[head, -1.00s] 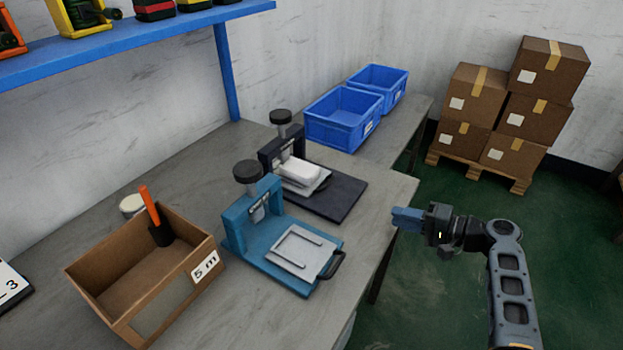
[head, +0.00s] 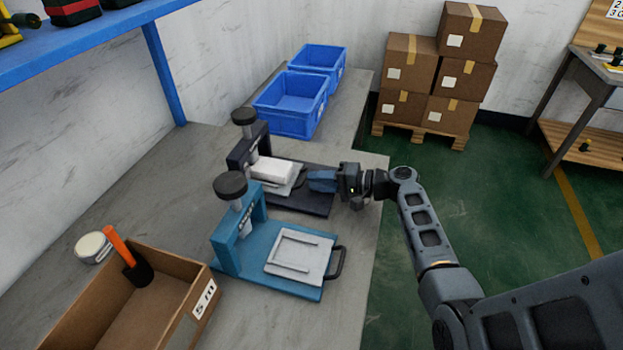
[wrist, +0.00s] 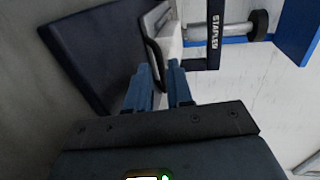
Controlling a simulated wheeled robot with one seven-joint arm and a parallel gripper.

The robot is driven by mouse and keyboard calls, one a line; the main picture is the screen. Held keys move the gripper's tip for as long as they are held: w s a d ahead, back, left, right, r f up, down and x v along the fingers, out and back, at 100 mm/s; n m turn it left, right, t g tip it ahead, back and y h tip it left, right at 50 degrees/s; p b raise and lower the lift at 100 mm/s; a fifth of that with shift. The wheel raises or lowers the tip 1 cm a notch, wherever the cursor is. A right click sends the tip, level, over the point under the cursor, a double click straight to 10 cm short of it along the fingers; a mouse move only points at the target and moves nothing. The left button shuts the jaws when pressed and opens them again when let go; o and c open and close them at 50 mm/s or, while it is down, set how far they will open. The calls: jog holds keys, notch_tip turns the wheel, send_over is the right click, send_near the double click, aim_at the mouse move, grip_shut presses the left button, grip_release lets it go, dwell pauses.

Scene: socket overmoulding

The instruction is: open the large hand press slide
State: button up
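Two hand presses stand on the bench; no label shows which is the large one. The dark navy press (head: 236,155) is behind, with a pale slide plate (head: 286,190) close to its column and bare base in front. A white block (head: 271,170) lies on that slide. The slide's dark handle (wrist: 149,52) shows in the wrist view. My gripper (head: 311,181) is over the navy base at the slide's handle side. In the wrist view its blue fingers (wrist: 160,75) are apart, with the handle near and partly between their tips; contact is unclear.
The teal press (head: 268,231) stands in front, its slide (head: 300,255) at the handle end of its base. A cardboard box (head: 185,270) with an orange-handled tool (head: 119,246) is at left. Blue crates (head: 290,105) stand behind. Stacked cartons (head: 440,75) are beyond the bench.

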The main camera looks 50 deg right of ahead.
jog(key=shift+x, duration=0.9)
jog(key=shift+c, duration=0.2)
grip_shut()
jog(key=shift+s, duration=0.1)
dwell(0.6)
